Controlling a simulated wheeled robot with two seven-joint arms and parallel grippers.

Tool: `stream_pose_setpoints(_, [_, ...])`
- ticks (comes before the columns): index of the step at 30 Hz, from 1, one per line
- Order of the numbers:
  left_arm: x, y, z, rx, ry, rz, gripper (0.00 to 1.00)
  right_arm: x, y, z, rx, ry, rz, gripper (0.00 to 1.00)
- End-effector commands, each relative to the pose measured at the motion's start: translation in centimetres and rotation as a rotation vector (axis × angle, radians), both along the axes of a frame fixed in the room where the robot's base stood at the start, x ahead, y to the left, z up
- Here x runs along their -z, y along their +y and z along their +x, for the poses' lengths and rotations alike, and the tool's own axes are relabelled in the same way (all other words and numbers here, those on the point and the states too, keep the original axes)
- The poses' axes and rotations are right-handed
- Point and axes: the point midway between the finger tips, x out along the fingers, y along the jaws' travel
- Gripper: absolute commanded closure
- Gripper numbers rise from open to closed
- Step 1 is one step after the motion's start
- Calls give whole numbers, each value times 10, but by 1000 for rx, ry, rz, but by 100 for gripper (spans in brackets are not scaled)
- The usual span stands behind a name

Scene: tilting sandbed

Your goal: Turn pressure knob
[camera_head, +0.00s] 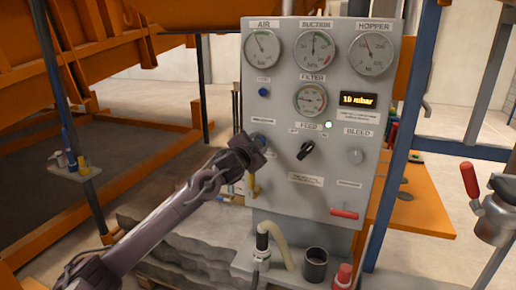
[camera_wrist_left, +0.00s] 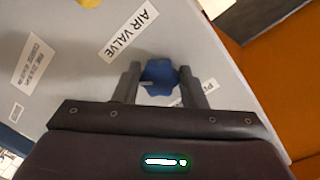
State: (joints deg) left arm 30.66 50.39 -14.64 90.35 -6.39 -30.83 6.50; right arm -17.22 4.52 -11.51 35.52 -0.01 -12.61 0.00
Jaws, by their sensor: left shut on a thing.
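The grey control panel (camera_head: 345,195) faces me in the middle of the head view. The blue knob (camera_wrist_left: 160,76) shows in the left wrist view, between a label starting with "P" and the "AIR VALVE" label. My left gripper (camera_head: 258,144) reaches the panel's left side, below the air gauge (camera_head: 262,48). In the left wrist view its two fingers stand on either side of the knob, shut on it. In the head view the gripper mostly hides this knob. My right gripper is in neither view.
A black selector knob (camera_head: 306,150) and a grey bleed knob (camera_head: 355,156) are right of my gripper. A small blue button (camera_head: 263,92) is above it. A yellow handle (camera_head: 251,184) hangs close below. A blue post (camera_head: 408,130) stands right of the panel.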

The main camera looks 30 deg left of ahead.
Motion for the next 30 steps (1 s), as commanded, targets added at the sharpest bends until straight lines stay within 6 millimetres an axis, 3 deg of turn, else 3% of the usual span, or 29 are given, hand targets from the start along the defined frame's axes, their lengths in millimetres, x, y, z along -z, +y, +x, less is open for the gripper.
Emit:
stream_pose_setpoints(12, [1, 0, 0, 0, 64, 266, 85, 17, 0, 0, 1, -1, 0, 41])
stream_pose_setpoints(30, [0, -1, 0, 0, 83, 341, 85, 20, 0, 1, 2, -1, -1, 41])
